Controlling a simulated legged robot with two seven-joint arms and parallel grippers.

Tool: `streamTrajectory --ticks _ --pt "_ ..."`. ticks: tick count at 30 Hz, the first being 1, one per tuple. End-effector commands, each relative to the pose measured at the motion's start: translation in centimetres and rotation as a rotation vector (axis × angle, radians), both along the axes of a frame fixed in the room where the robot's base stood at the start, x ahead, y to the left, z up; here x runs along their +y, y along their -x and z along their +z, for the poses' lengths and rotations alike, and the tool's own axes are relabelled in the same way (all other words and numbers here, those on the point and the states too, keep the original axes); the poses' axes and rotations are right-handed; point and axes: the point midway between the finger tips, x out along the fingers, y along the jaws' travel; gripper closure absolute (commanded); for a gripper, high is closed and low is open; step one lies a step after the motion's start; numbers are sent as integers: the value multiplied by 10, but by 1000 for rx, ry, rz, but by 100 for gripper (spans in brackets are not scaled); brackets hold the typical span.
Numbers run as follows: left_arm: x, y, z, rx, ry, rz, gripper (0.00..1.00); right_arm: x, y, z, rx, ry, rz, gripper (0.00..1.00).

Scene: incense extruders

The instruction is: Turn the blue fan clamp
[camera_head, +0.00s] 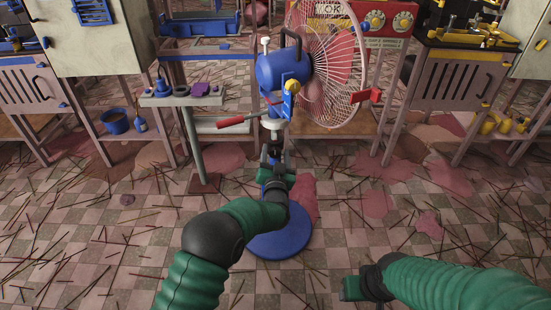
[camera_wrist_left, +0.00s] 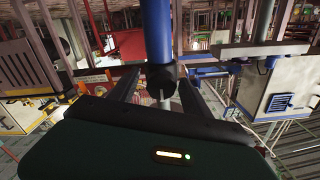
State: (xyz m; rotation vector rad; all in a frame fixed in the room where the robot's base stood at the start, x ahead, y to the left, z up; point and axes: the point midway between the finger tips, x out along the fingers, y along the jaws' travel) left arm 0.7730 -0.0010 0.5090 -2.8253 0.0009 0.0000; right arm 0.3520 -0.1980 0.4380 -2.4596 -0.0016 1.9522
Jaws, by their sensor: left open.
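The fan stands in the middle of the head view, with a blue motor housing (camera_head: 281,69), a wire cage (camera_head: 336,62) and a round blue base (camera_head: 279,245). My left gripper (camera_head: 275,158) is at the fan's pole below the collar. In the left wrist view its open fingers (camera_wrist_left: 160,88) stand either side of the blue pole (camera_wrist_left: 157,30) and a dark fitting; contact is unclear. My right gripper (camera_head: 357,287) is low at right, its jaws unclear.
A small stand (camera_head: 184,100) with a blue bottle and a purple block is left of the fan. Workbenches and a red control panel (camera_head: 372,22) line the back. Thin sticks and reddish stains cover the checkered floor (camera_head: 90,255).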

Motion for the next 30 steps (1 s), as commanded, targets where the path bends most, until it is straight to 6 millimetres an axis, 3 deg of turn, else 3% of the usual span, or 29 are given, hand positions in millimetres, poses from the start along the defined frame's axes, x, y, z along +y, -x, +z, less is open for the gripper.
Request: streamTrajectory --ticks 5,18,30 --pt "0 0 0 1 0 0 45 0 0 1 0 0 0 45" --pt "0 1 0 1 0 -1 100 0 0 1 0 0 0 45" --pt "0 1 0 3 61 0 100 0 0 5 0 0 0 45"
